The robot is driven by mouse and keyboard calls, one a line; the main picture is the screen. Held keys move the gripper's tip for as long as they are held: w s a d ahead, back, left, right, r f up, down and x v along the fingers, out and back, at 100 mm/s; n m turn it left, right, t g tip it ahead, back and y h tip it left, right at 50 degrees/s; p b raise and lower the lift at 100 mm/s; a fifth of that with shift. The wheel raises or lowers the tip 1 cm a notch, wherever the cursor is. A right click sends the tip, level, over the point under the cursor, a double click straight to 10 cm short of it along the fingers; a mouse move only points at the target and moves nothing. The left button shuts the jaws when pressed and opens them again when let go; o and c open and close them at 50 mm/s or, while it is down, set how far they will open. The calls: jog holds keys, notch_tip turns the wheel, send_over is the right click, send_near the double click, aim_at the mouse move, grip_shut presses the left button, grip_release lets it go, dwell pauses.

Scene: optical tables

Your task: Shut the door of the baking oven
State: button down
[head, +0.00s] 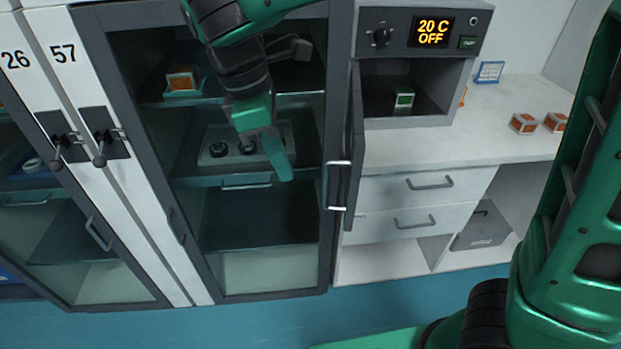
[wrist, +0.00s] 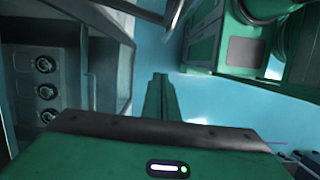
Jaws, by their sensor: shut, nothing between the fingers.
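The baking oven (head: 421,48) is a dark grey box on the white counter at the upper right, with a lit display reading "20 C OFF". Its door (head: 354,150) stands open, swung out from the left side and seen nearly edge-on. A pale handle (head: 338,186) shows on the door's left side. A small green and white cube (head: 404,97) sits inside the oven. My gripper (head: 279,162) is left of the door, apart from it, in front of a glass-fronted cabinet. Its green fingers are together and empty, also in the wrist view (wrist: 159,92).
The glass-fronted cabinet (head: 190,286) holds an orange-topped cube and a device with knobs (head: 218,149); knobs also show in the wrist view (wrist: 46,91). Two orange and white cubes (head: 523,123) and a small blue-framed sign (head: 489,72) are on the counter. Drawers (head: 415,190) are below.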

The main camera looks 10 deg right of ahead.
jog(key=d+f, duration=0.5)
jog(key=shift+s, duration=0.15)
jog(key=shift+d, duration=0.15)
